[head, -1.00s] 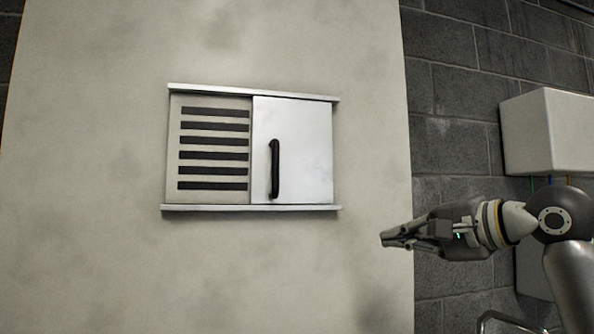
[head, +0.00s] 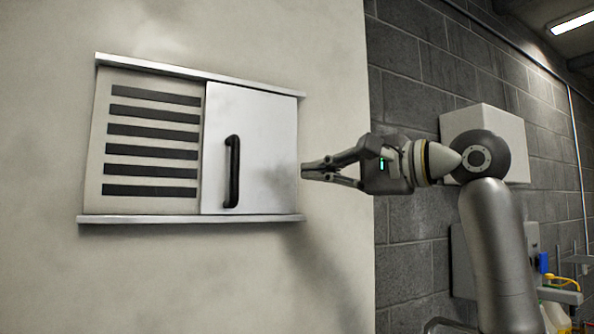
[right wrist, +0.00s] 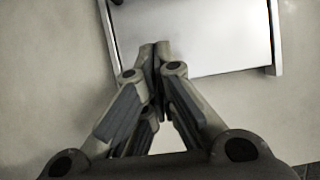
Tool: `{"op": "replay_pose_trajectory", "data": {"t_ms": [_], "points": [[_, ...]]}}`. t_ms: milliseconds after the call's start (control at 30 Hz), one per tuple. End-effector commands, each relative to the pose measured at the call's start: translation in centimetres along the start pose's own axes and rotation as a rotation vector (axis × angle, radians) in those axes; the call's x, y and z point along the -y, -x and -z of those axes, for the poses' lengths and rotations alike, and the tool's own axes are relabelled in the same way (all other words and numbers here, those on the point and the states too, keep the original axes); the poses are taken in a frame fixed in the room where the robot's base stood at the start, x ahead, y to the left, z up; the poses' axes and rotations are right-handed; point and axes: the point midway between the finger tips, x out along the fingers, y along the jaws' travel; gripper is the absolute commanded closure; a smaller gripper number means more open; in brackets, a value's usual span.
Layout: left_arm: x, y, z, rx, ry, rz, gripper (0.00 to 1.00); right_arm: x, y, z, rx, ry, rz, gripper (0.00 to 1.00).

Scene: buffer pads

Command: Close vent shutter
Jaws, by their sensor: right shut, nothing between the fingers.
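The vent's slotted grille (head: 150,145) is on the left half of a framed opening in the pale wall panel. The white sliding shutter (head: 265,130) covers the right half and leaves the slots bare. A black upright bar handle (head: 233,172) is near the shutter's left edge. My right gripper (head: 306,170) is shut and empty, with its fingertips at the shutter's right edge in the head view. The right wrist view shows its fingertips (right wrist: 154,50) together in front of the shutter (right wrist: 205,38); contact cannot be told. My left gripper is not in view.
Metal rails run along the top (head: 200,76) and bottom (head: 190,218) of the vent. A white box (head: 500,125) is on the dark block wall behind my right arm. Yellow and blue items are at the lower right.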

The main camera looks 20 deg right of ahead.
Motion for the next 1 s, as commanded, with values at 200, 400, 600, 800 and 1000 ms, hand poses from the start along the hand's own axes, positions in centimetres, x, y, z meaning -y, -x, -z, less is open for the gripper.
{"op": "replay_pose_trajectory", "data": {"t_ms": [200, 400, 600, 800, 1000], "points": [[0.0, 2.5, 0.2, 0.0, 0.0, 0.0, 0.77, 0.3, -5.0, -0.1, 0.004, -0.002, -0.006, 1.0], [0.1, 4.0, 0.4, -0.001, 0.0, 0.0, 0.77, 0.2, -8.3, -0.8, 0.003, 0.003, -0.002, 1.0], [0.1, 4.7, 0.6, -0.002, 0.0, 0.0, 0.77, 0.1, -8.7, -3.1, 0.0, 0.003, -0.002, 1.0], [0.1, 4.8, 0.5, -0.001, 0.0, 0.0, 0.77, -0.1, -8.9, -3.9, 0.0, 0.0, -0.002, 1.0], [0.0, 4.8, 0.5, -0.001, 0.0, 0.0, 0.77, -0.1, -8.9, -3.9, 0.0, 0.0, -0.002, 1.0]]}}
